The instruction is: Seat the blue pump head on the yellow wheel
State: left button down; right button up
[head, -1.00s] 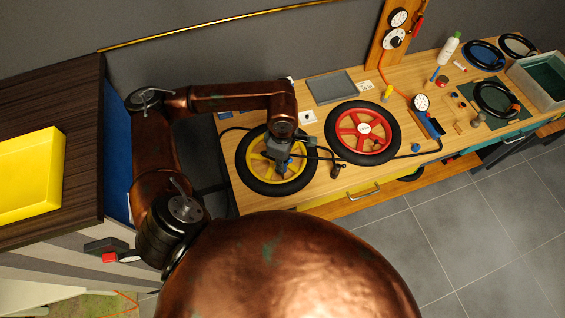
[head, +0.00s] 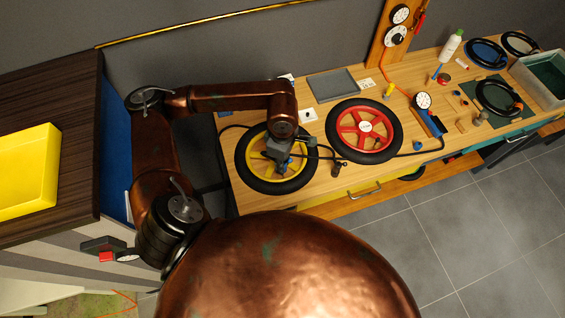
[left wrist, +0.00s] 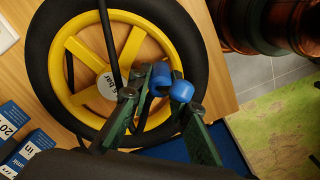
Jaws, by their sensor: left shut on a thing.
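The yellow wheel (head: 256,171) with its black tyre lies flat at the left end of the workbench; it also fills much of the left wrist view (left wrist: 77,50). My left gripper (head: 285,163) is over the wheel's right part in the head view. In the left wrist view its dark green fingers (left wrist: 160,96) are closed around the blue pump head (left wrist: 181,91). The pump head is over the spokes, inside the rim. I cannot tell whether it touches the wheel, and no valve shows clearly. A black hose crosses the wheel near the hub. My right gripper is not in view.
A red wheel (head: 344,135) lies just right of the yellow one. A grey tray (head: 334,86) lies behind. A gauge (head: 423,101), small parts and a bottle (head: 450,47) stand farther right. A yellow bin (head: 25,170) sits on the dark cabinet at left.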

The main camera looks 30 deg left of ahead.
pick_arm(q)
jog(key=c, duration=1.7)
grip_release()
notch_tip(320, 180, up, 12)
